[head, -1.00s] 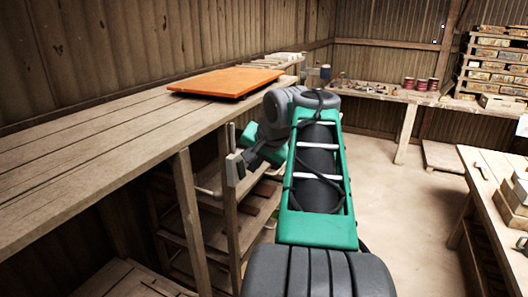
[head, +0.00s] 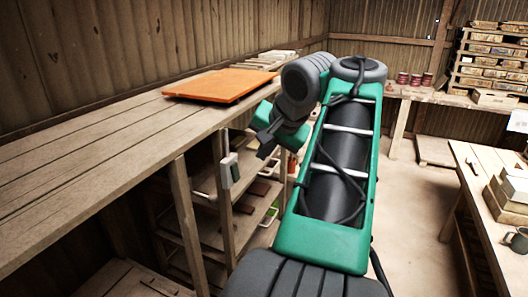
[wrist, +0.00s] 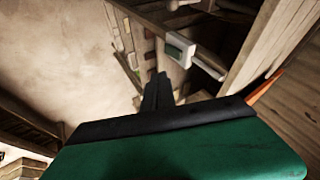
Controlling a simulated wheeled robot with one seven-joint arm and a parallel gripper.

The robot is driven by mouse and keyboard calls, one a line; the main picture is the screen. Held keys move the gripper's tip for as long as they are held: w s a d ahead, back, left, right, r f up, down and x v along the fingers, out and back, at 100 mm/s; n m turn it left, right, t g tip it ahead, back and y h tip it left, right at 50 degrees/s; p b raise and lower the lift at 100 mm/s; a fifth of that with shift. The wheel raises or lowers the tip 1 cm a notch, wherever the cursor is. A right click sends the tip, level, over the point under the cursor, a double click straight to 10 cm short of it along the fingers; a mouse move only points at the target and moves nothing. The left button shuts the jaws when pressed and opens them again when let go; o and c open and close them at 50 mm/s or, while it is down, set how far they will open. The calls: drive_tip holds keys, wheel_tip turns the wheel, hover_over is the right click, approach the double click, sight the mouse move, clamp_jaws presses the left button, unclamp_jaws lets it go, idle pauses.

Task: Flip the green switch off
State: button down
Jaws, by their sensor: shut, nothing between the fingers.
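The green switch (head: 234,172) is a small pale box with a green face, fixed to an upright wooden post below the edge of the long workbench. It also shows in the wrist view (wrist: 180,47), above and a little right of my fingertips. Whether it is on or off is too small to tell. My gripper (head: 263,149) is shut and empty, up and to the right of the switch in the head view and apart from it. In the wrist view its dark fingers (wrist: 157,80) are together.
The long workbench (head: 90,140) runs along the left wall, with an orange board (head: 220,86) on top. Shelves with trays (head: 262,190) stand under it, behind the post. Another table (head: 480,175) stands at the right. The floor between (head: 425,205) is clear.

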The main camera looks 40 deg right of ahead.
drive_tip(key=w+a+f+n, duration=0.1)
drive_tip(key=a+f+n, duration=0.1)
drive_tip(key=a+f, duration=0.2)
drive_tip(key=w+a+f+n+g+y, duration=0.1)
drive_tip(key=a+f+n, duration=0.1)
drive_tip(key=a+f, duration=0.3)
drive_tip(key=w+a+f+n+y, duration=0.1)
drive_tip(key=w+a+f+n, duration=0.1)
drive_tip(key=a+f, duration=0.3)
drive_tip(key=shift+w+a+f+g, duration=0.1)
drive_tip(key=shift+a+g, duration=0.1)
drive_tip(key=shift+a, duration=0.85)
drive_tip(key=shift+a+f+g, duration=0.1)
drive_tip(key=shift+a+g, duration=0.1)
drive_tip(key=shift+a, duration=0.8)
drive_tip(key=s+a+f+n+b, duration=0.1)
drive_tip(key=s+a+f+n, duration=0.2)
drive_tip(key=f, duration=0.3)
drive_tip(key=s+a+f+n+b, duration=0.2)
drive_tip(key=s+a+f+n, duration=0.1)
drive_tip(key=a+f, duration=0.3)
drive_tip(key=shift+s+g, duration=0.4)
drive_tip(key=shift+s, duration=0.45)
